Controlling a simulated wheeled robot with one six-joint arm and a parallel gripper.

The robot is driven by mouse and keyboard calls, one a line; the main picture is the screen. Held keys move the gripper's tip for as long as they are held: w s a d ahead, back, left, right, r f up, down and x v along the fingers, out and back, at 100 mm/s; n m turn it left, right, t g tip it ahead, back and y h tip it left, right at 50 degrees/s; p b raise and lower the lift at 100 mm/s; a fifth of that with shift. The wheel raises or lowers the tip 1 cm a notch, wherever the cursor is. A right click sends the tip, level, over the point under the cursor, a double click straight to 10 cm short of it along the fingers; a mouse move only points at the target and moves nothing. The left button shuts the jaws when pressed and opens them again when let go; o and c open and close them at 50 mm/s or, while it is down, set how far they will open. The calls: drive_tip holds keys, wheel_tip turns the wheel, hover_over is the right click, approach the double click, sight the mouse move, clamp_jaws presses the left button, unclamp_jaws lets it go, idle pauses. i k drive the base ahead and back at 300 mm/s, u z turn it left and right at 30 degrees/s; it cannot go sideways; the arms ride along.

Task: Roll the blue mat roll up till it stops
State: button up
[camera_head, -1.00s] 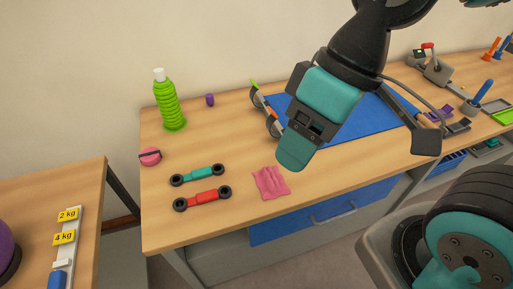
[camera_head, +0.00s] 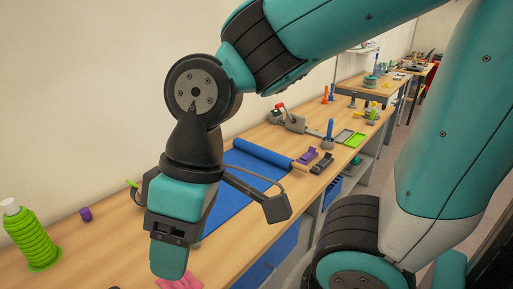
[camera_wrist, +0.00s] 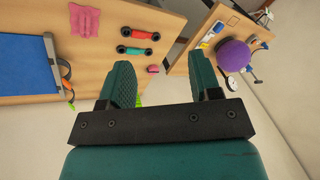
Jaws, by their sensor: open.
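The blue mat (camera_head: 228,196) lies partly unrolled on the wooden table in the head view. Its rolled part, the blue mat roll (camera_head: 263,156), lies at the far right end of the flat part. My arm hides part of the mat's near side. In the wrist view, part of the flat blue mat (camera_wrist: 26,68) shows at the left edge; the roll is out of that view. My gripper (camera_wrist: 160,85) is open and empty, with its two teal fingers apart. In the head view it hangs in front of the mat's near left end, not touching the roll.
A green ribbed bottle (camera_head: 30,238) and a small purple piece (camera_head: 85,214) stand at the left. A pink cloth (camera_wrist: 85,22) and red and teal dumbbells (camera_wrist: 138,42) lie on the table. Purple and dark blocks (camera_head: 307,155) sit close to the roll's right end.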

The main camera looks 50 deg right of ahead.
sight(286, 162)
drive_tip(key=u, duration=1.25)
drive_tip(key=k, duration=0.8)
drive_tip(key=z, duration=1.45)
drive_tip(key=i, duration=0.5)
drive_tip(key=u, duration=0.05)
